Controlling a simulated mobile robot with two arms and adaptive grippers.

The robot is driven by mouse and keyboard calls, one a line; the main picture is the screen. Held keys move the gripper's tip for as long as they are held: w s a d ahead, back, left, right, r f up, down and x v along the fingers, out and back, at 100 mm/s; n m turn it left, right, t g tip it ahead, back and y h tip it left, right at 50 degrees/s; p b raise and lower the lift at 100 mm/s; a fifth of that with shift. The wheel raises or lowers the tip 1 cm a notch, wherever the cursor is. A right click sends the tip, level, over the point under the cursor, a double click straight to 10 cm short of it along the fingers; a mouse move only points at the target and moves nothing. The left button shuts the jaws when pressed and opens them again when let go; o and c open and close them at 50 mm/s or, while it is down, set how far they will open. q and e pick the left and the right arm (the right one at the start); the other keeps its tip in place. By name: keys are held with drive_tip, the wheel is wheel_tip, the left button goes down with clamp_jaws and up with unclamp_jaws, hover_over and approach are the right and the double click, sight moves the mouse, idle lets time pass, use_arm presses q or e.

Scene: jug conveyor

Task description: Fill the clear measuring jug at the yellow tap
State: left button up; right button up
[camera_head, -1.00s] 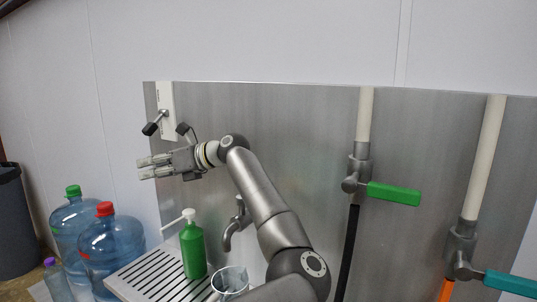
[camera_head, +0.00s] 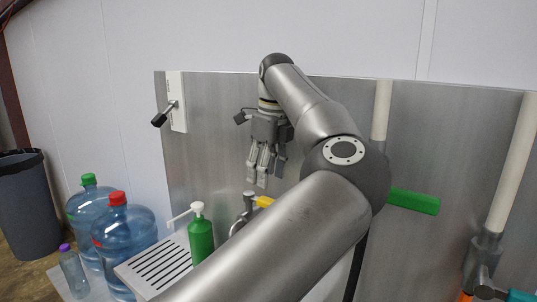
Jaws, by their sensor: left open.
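My left gripper (camera_head: 263,178) points down in front of the steel back panel, with its fingers apart and nothing between them. I cannot tell whether the fingers touch the handle. The tap's lower part is hidden behind my left arm. The clear measuring jug is not visible now; my arm covers the area under the tap. My right gripper is not in view.
A green pump bottle (camera_head: 201,240) stands by the slatted drain tray (camera_head: 128,271). Two blue water jugs, one red-capped (camera_head: 122,240) and one green-capped (camera_head: 88,209), stand at left. A dark bin (camera_head: 27,210) stands far left.

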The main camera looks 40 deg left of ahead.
sight(264, 198)
use_arm(q)
drive_tip(key=shift+a+f+p, duration=0.2)
drive_tip(key=shift+f+p, duration=0.2)
drive_tip(key=shift+f, duration=1.2)
drive_tip(key=shift+a+f+p, duration=0.15)
drive_tip(key=shift+f+p, duration=0.25)
drive_tip(key=shift+f, duration=1.15)
clamp_jaws()
